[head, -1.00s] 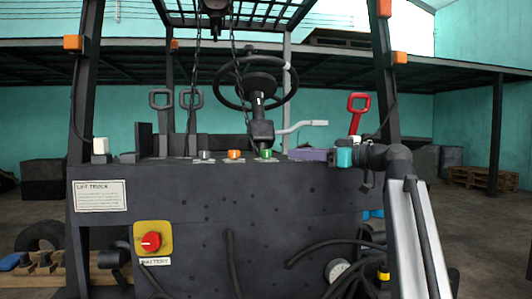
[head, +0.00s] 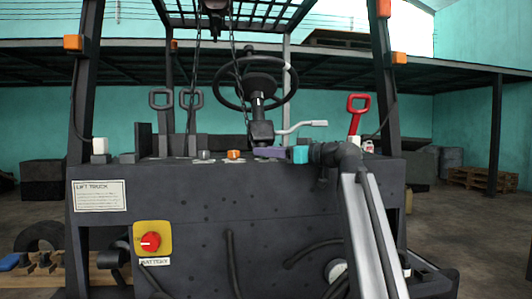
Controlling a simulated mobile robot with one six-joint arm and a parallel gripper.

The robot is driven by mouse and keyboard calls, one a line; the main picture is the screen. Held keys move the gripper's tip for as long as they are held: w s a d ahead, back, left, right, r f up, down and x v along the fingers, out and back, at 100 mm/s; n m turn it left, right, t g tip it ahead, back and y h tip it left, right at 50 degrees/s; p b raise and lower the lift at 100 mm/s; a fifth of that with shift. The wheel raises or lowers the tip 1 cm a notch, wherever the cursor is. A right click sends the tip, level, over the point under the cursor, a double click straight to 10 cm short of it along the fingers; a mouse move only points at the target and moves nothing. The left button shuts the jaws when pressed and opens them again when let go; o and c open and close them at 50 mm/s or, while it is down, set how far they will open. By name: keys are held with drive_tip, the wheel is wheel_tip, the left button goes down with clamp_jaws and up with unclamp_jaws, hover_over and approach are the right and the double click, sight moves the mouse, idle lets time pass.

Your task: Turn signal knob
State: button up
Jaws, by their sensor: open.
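A row of small knobs sits on the top edge of the dark forklift panel (head: 200,200) in the head view. A grey knob (head: 204,155) is on the left and an orange knob (head: 234,155) is to its right. A green knob stood further right earlier; my gripper now covers its place. I cannot read which knob is the signal knob. My gripper (head: 257,152) is purple, reaches in from the right along the panel top and points left, its tip a little right of the orange knob. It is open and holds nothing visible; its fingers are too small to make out.
The steering wheel (head: 257,82) and a pale lever (head: 303,127) stand behind my gripper. A red-handled lever (head: 357,112) is to the right. A red battery switch (head: 150,241) is low on the panel's left. Posts (head: 86,80) rise at both sides.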

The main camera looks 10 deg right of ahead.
drive_tip(key=shift+x, duration=0.8)
drive_tip(key=c, duration=1)
drive_tip(key=shift+c, duration=0.2)
